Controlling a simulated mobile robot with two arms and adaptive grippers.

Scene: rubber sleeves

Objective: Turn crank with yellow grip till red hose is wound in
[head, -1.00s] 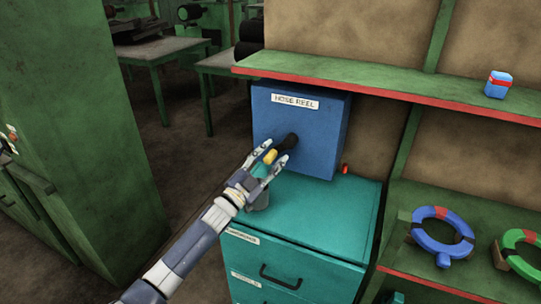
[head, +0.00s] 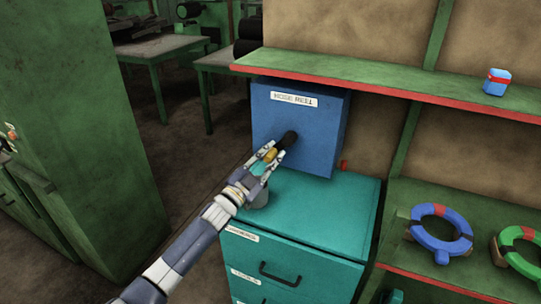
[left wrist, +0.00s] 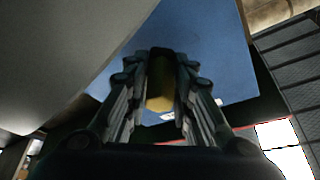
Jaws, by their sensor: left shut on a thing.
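The blue hose reel box (head: 318,138) with a "HOSE REEL" label stands on the teal cabinet. A dark crank hub (head: 289,139) sticks out of its front, with the yellow grip (head: 270,155) beside it. My left gripper (head: 268,158) is shut on the yellow grip, which also shows between the fingers in the left wrist view (left wrist: 160,84). A small red piece (head: 344,165) shows at the box's lower right side; it may be the hose end. My right gripper is not in view.
The teal drawer cabinet (head: 330,215) is under the box. A green shelf (head: 400,83) with a red edge runs above it and carries a small blue item (head: 496,82). Blue (head: 441,234) and green (head: 520,252) ring-shaped wheels are at the right. A green cabinet (head: 75,120) stands at the left.

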